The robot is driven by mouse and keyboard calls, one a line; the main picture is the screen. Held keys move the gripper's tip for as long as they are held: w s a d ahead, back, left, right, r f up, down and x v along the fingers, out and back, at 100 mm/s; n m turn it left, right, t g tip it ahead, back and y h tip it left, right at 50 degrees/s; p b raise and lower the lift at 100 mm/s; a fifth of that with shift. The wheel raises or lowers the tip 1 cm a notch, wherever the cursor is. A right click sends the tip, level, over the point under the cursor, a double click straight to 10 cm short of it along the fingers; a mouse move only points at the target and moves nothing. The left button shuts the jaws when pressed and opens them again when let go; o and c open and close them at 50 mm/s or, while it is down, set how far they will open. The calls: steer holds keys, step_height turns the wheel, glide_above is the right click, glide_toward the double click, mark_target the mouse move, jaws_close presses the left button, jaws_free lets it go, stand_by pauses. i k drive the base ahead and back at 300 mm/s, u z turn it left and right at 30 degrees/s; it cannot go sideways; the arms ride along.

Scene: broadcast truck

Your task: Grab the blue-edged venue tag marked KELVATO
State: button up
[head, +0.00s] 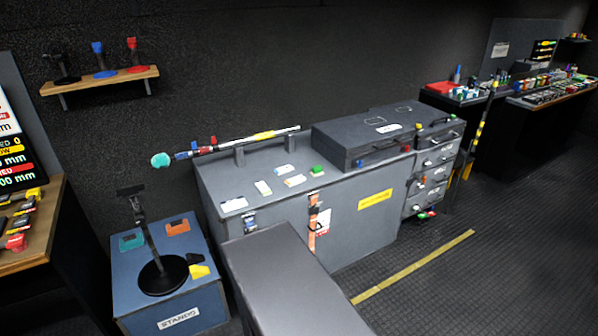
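Several small pale tags lie on top of the grey chest (215,178). One pale tag (263,188) lies on the left, one (285,169) further back, and one (295,180) on the right. A larger white card (234,204) lies near the chest's left front corner. The tags are too small here for me to read KELVATO or to be sure which has a blue edge. My gripper is not in view.
A green block (318,170) and a dark case (360,138) are on the chest, right of the tags. A pole with coloured bands (250,139) lies along its back. A blue STANDS box (190,290) with a black stand (150,240) is at left.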

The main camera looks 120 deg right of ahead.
mark_target(288, 168)
steer(key=z, duration=0.8)
steer(key=k, duration=0.2)
steer(key=z, duration=2.4)
steer(key=i, duration=0.65)
steer(key=u, duration=0.05)
